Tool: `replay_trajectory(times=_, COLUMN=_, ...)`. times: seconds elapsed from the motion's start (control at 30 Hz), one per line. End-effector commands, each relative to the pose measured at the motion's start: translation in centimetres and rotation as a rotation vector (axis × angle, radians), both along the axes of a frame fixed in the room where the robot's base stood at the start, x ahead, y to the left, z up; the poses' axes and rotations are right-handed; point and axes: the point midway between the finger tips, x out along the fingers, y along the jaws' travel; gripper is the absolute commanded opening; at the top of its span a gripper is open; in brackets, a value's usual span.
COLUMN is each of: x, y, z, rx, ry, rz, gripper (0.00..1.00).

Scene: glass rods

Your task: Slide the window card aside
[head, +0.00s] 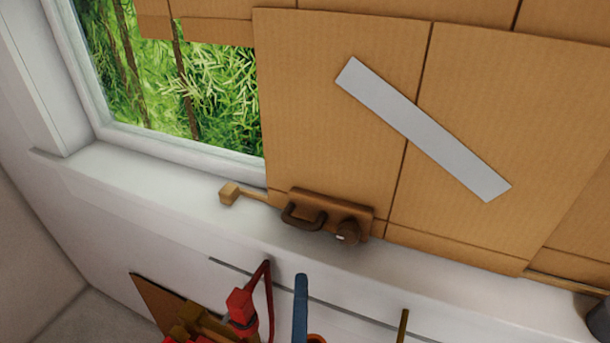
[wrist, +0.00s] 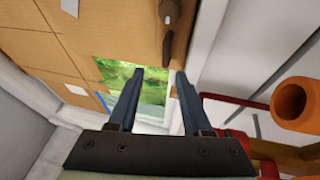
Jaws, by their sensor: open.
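The window card is a large brown cardboard panel (head: 320,110) covering the middle and right of the window, with a grey tape strip (head: 420,130) across it. At its lower edge is a brown block (head: 355,212) with a dark curved handle (head: 303,217) and a round knob. Greenery (head: 225,85) shows through the bare glass at left. In the wrist view the card (wrist: 110,35) fills the upper left, with the dark handle (wrist: 168,45) at top. My gripper (wrist: 157,71) is open and empty, its fingertips just below the handle in the picture; I cannot tell the gap.
A white sill (head: 160,190) runs below the card, with a small wooden peg (head: 229,194) left of the block. Below stand a red item (head: 243,307), a blue upright piece (head: 300,310) and an orange tube (wrist: 290,103). A dark object (head: 600,322) is at lower right.

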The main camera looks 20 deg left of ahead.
Motion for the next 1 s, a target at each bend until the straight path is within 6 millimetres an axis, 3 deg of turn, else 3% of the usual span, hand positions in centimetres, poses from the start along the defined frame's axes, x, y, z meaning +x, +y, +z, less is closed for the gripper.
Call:
replay_trajectory(times=0.1, x=-1.2, y=0.6, z=-0.8, rx=-0.064, ry=0.011, rz=0.021, gripper=0.50)
replay_trajectory(times=0.27, x=-0.8, y=1.0, z=-0.9, rx=-0.078, ry=0.010, rz=0.026, gripper=0.50)
replay_trajectory(times=0.8, x=7.5, y=4.1, z=0.8, rx=-0.075, ry=0.010, rz=0.024, gripper=0.50)
replay_trajectory(times=1.0, x=9.7, y=5.0, z=1.1, rx=-0.074, ry=0.010, rz=0.024, gripper=0.50)
